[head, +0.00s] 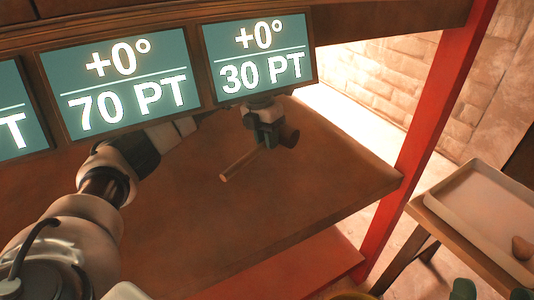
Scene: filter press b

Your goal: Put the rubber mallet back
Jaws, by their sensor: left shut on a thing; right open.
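The rubber mallet (288,136) is at the far right part of a brown wooden shelf, below the "30 PT" sign. It has a dark brown head, and its wooden handle points down and left. My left arm comes in from the lower left and reaches behind the signs. My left gripper (264,126) is shut on the mallet, close to its head. Whether the mallet touches the shelf I cannot tell.
The wooden shelf (310,205) is bare around the mallet. Teal signs reading "70 PT" (122,80) and "30 PT" (258,57) hang in front. A red post (425,130) stands at the right. Beyond it, a side table bears a pale tray (480,205) with a brown lump.

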